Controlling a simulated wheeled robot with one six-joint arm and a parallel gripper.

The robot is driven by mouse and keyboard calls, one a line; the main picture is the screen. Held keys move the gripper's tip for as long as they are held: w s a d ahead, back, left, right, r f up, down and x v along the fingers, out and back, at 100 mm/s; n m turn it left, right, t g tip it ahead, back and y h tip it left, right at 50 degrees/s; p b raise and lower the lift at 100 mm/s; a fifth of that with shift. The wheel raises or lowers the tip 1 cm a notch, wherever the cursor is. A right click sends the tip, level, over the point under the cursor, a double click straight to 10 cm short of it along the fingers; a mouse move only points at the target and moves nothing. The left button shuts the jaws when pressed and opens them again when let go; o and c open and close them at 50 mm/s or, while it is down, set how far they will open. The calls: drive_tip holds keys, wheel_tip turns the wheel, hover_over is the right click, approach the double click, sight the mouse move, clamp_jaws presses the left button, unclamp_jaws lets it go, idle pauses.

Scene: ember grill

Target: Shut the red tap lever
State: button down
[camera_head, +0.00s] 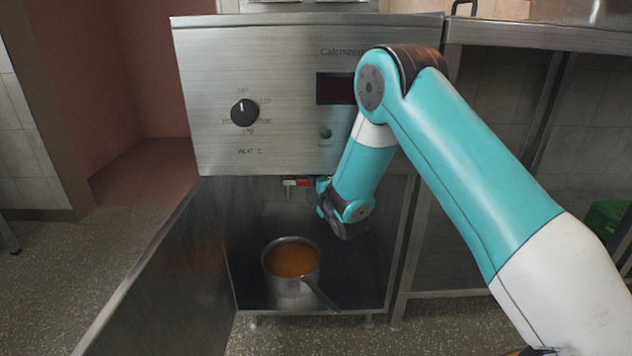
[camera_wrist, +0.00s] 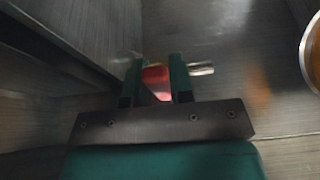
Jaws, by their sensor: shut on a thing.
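The red tap lever (camera_head: 303,182) sits under the steel control panel, on a small metal tap (camera_head: 288,183). In the wrist view the red lever (camera_wrist: 157,82) lies between the two green fingers of my gripper (camera_wrist: 158,80), which is shut on it. A pale metal tube end (camera_wrist: 201,68) shows to the right of the fingers. In the head view my gripper (camera_head: 318,187) comes in from the right at the lever, partly hidden by my wrist.
A steel pot (camera_head: 291,284) with orange liquid stands in the open cabinet below the tap, its handle toward the front right. An open cabinet door (camera_head: 160,281) stands at the left. The panel (camera_head: 300,60) with a black knob (camera_head: 244,112) is above.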

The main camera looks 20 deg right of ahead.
drive_tip(key=c, duration=1)
unclamp_jaws()
drive_tip(key=shift+a, duration=0.4)
drive_tip(key=shift+s+d, duration=0.1)
drive_tip(key=shift+d, duration=0.1)
drive_tip(key=s+b, duration=1.7)
drive_tip(key=b, duration=0.4)
drive_tip(key=shift+s, duration=0.2)
drive_tip(key=shift+a+r, duration=0.1)
drive_tip(key=shift+r, duration=0.05)
